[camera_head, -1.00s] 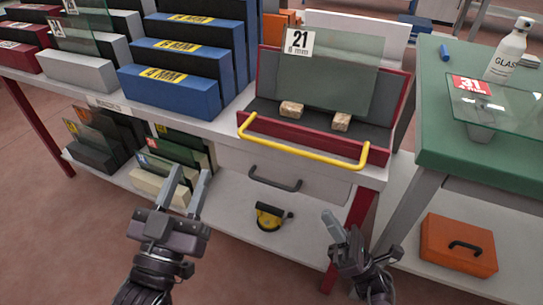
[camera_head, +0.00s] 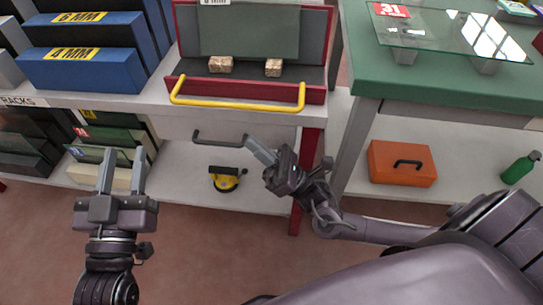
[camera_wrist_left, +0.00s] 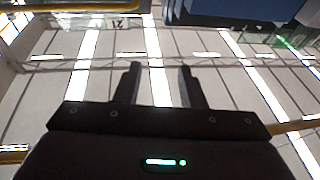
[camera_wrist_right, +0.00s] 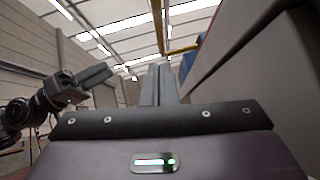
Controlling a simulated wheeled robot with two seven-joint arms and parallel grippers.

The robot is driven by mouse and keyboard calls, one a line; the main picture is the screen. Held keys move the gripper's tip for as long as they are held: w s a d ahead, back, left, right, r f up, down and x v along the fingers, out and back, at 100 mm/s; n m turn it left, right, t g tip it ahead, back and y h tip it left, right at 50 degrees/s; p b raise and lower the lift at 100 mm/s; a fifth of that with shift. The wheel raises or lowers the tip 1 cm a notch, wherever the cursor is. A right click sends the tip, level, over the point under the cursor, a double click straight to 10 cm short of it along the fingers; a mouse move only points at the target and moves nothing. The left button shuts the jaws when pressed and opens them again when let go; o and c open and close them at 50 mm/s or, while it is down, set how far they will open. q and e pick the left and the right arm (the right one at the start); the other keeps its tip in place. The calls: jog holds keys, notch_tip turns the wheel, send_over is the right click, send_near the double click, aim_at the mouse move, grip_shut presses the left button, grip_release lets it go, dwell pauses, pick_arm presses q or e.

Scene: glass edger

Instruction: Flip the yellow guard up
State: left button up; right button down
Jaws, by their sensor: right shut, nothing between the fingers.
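The yellow guard (camera_head: 238,106) is a bar along the front of the red-edged edger bed (camera_head: 312,95), lowered below a standing glass pane (camera_head: 249,40). My right gripper (camera_head: 250,141) is shut and empty, below and apart from the guard's right part, near the grey drawer handle. My left gripper (camera_head: 123,152) is open and empty, low at the left, in front of the lower shelf. It shows open in the left wrist view (camera_wrist_left: 159,68).
Two small blocks (camera_head: 220,64) sit at the foot of the pane. A grey drawer handle (camera_head: 217,138) juts out below the guard. Blue racks (camera_head: 95,72) stand left. A green table (camera_head: 440,85) with glass stands right. An orange case (camera_head: 402,163) is on the lower shelf.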

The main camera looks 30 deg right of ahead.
pick_arm(q)
jog(key=shift+f, duration=0.3)
pick_arm(e)
notch_tip(320, 180, up, 6)
jog(key=w+a, duration=0.1)
jog(key=w, duration=0.1)
pick_arm(q)
jog(key=shift+f+g, duration=0.2)
jog(key=shift+g, duration=0.1)
pick_arm(e)
jog(key=shift+w, duration=0.1)
